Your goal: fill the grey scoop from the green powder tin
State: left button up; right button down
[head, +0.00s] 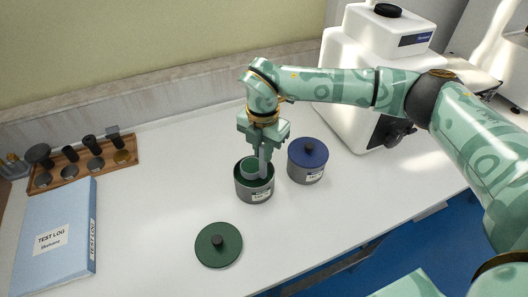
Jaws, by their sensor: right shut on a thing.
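The green powder tin (255,193) stands open on the white table, a grey can with a white label and a dark green inside. Its green lid (218,244) with a dark knob lies flat on the table in front of it. My right gripper (263,152) points down over the tin, shut on the grey scoop (264,165). The scoop's lower part reaches inside the tin's mouth. Whether powder is in the scoop cannot be made out. My left gripper is not in view.
A grey tin with a blue lid (308,154) stands close to the right of the open tin. A white tester (350,95) is behind it. A wooden rack (90,163) and a blue test log binder (58,238) lie at left. The table between is clear.

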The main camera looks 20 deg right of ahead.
jog(key=shift+r+p, duration=1.65)
jog(key=shift+r, duration=0.8)
